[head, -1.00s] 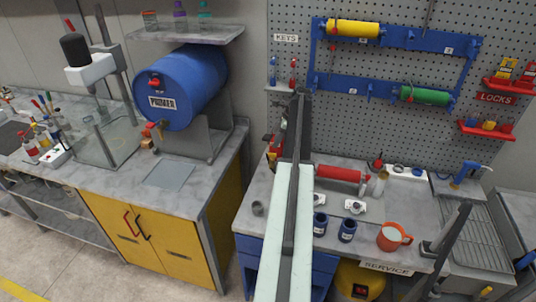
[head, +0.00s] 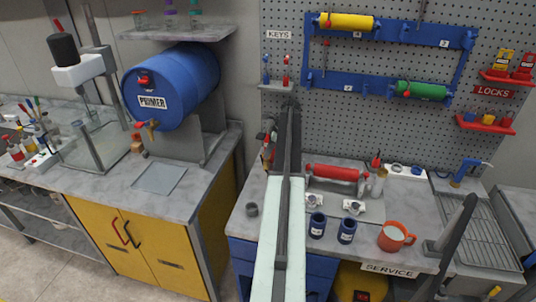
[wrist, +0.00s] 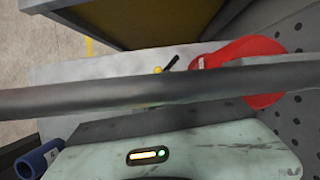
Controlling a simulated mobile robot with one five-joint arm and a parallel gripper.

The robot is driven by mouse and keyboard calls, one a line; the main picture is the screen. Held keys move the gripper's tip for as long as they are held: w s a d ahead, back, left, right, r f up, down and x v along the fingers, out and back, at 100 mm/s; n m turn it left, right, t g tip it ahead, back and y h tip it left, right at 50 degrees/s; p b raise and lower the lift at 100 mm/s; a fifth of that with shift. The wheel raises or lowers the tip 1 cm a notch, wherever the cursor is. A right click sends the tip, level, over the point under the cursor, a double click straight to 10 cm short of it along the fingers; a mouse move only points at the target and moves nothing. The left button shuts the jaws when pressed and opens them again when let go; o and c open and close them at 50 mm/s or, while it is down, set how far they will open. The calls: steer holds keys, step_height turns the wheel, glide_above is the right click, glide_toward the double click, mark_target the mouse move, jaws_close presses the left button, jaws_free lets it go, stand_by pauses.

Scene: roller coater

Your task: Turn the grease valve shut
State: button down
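I cannot make out a part that is surely the grease valve. In the wrist view a small yellow fitting with a black lever (wrist: 163,69) shows just above a dark bar of my arm, beside a red rounded part (wrist: 250,62). In the head view a cluster with red and yellow parts (head: 267,148) stands at the back left of the service bench, partly hidden by my arm. My arm reaches away over this bench.
The service bench (head: 415,210) carries a red cylinder (head: 335,172), two dark blue jars (head: 317,226) and an orange mug (head: 394,237). A blue primer drum (head: 190,85) with a tap stands on the left counter. The pegboard (head: 400,135) closes off the back.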

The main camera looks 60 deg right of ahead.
steer(key=shift+a+m, duration=0.15)
steer(key=shift+m, duration=0.15)
steer(key=shift+m+h, duration=0.3)
steer(key=shift+m, duration=0.1)
steer(key=c, duration=1.5)
jaws_free()
